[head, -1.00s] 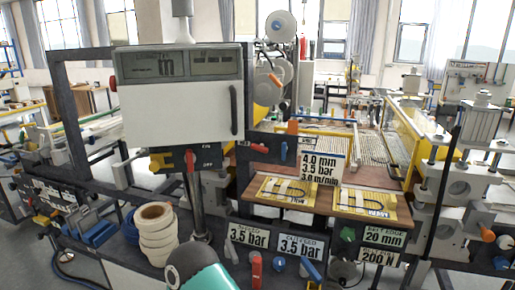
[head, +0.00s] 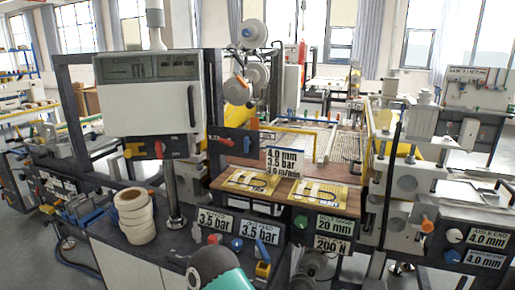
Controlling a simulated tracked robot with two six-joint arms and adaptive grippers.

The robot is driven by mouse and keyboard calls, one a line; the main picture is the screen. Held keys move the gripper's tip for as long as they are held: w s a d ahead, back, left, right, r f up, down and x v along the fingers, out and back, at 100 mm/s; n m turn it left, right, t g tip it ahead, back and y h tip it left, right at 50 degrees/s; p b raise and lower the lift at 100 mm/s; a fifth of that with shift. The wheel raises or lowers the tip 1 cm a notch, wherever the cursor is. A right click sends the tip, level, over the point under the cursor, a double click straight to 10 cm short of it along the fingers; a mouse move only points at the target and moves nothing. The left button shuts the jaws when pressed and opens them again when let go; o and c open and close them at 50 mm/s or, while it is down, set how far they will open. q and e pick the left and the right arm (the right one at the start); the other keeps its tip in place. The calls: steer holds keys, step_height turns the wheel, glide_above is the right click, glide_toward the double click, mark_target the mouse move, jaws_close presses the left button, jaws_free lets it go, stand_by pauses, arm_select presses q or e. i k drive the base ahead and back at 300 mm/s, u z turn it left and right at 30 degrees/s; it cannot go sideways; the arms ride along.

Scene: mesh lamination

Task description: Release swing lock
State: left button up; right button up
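No part is labelled as the swing lock, and I cannot tell for certain which part it is. A red switch handle (head: 159,148) is under the cabinet. On the right machine stand are an orange knob (head: 427,225) and a white knob (head: 454,236). A grey and teal part of mine shows at the bottom edge, apart from these handles. No fingertips of either gripper show.
A stack of white tape rolls (head: 136,216) stands on the front bench. Pressure placards (head: 215,221), a red knob (head: 214,239) and a yellow block (head: 263,269) line its edge. Two yellow sheets (head: 252,181) lie on the brown table. A dark upright frame stands at left.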

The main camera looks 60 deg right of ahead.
mark_target(227, 142)
steer(key=z, duration=0.05)
steer(key=k, duration=0.95)
steer(key=z, duration=0.55)
steer(key=i, duration=0.7)
